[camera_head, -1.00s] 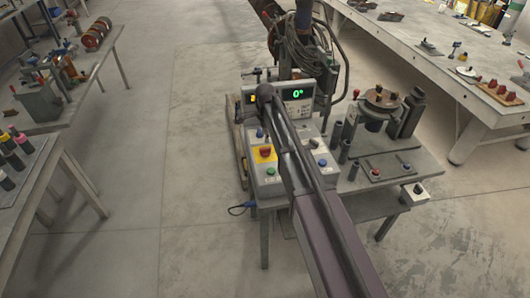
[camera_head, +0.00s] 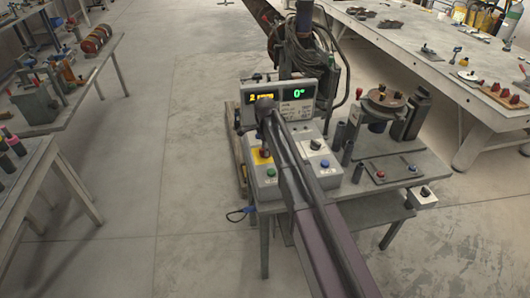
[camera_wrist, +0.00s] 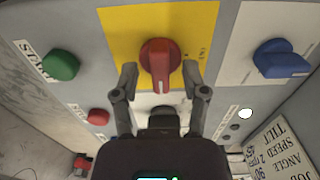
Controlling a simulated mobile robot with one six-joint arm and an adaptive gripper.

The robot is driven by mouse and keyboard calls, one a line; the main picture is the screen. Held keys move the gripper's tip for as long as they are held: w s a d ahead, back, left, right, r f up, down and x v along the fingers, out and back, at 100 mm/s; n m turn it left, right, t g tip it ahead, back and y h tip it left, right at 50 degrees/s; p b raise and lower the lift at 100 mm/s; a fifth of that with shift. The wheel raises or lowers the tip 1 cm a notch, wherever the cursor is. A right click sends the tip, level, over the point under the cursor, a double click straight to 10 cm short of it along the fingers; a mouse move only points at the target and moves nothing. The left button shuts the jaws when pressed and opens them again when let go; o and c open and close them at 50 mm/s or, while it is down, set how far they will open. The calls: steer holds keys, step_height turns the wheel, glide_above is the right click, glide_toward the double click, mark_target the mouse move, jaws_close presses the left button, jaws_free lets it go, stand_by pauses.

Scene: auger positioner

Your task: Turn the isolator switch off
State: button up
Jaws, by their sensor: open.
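The isolator switch (camera_wrist: 159,60) is a red rotary knob on a yellow plate (camera_wrist: 118,32) in the wrist view. Its raised grip points down in that picture. My gripper (camera_wrist: 163,80) is open, with one finger on each side of the lower part of the knob. A gap shows on both sides, and nothing is held. In the head view the yellow plate (camera_head: 259,158) sits on the grey control box (camera_head: 266,186), partly covered by my arm. My gripper cannot be made out there.
A green button (camera_wrist: 61,65), a red button (camera_wrist: 98,117) and a blue knob (camera_wrist: 281,60) flank the switch. In the head view a display panel (camera_head: 300,106) stands behind the box. A turntable (camera_head: 384,100) stands to the right. Open floor lies to the left.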

steer(key=shift+f, duration=0.15)
jaws_close()
steer(key=shift+n, duration=0.3)
stand_by(0.3)
steer(key=n, duration=0.3)
steer(key=shift+n, duration=0.4)
steer(key=n, duration=0.4)
steer(key=shift+n, duration=0.3)
steer(key=n, duration=0.4)
steer(key=shift+s+n, duration=0.1)
steer(key=shift+n, duration=2.4)
